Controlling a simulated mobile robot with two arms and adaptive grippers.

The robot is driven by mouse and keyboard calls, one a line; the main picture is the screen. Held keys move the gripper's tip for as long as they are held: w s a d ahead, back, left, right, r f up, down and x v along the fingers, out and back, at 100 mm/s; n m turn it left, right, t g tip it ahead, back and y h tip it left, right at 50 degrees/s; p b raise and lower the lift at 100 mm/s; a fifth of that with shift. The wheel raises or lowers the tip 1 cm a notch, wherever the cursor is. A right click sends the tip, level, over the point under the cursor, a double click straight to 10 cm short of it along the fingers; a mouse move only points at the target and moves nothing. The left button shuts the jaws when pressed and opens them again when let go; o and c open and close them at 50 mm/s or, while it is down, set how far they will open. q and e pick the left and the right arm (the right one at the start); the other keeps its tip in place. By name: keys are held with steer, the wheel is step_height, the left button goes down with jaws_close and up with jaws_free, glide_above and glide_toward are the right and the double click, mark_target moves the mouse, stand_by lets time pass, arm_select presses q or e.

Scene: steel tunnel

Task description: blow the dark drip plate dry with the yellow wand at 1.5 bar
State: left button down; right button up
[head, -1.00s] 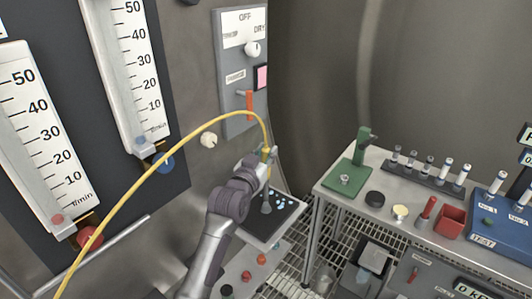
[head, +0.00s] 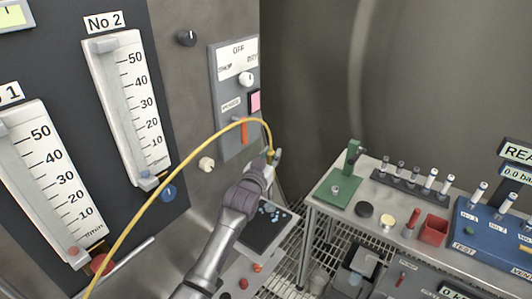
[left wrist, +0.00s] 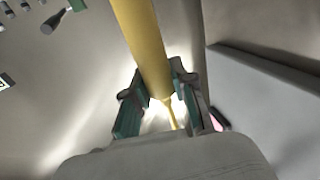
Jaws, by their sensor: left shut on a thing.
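My left gripper (head: 273,157) is shut on the yellow wand (left wrist: 143,45), whose hose (head: 160,195) arches back to the lower left in the head view. The left wrist view shows the wand between the two green-padded fingers (left wrist: 150,97). The dark drip plate (head: 258,241) lies below the gripper, with several pale blue drops on it. My left arm covers its left part. The gripper is above the plate, apart from it. The wand's tip cannot be made out in the head view. My right gripper is not in view.
A wall panel (head: 229,92) with a white knob, an orange lever and a pink square is behind the gripper. Gauges (head: 130,100) stand at left. A bench (head: 335,208) at right carries a green stand, vials, a red box and a blue test unit. A display (head: 517,173) reads 0.0 bar.

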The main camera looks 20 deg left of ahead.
arm_select(q)
steer(key=shift+f+b, duration=1.5)
steer(key=shift+f, duration=0.05)
stand_by(0.5)
steer(key=shift+s+r+p, duration=0.5)
steer(key=shift+s+p, duration=0.15)
steer(key=shift+p, duration=0.4)
steer(key=s+p, duration=0.1)
steer(key=s+r+p, duration=0.1)
steer(key=s+p, duration=0.1)
steer(key=p, duration=0.1)
steer(key=shift+s+a+r, duration=0.2)
steer(key=shift+s+r, duration=0.05)
steer(key=shift+s, duration=0.1)
steer(key=s+r+p, duration=0.2)
steer(key=s+p, duration=0.4)
steer(key=s, duration=0.1)
steer(key=shift+s+a+r, duration=0.15)
steer(key=shift+a+r, duration=0.15)
steer(key=shift+a, duration=0.1)
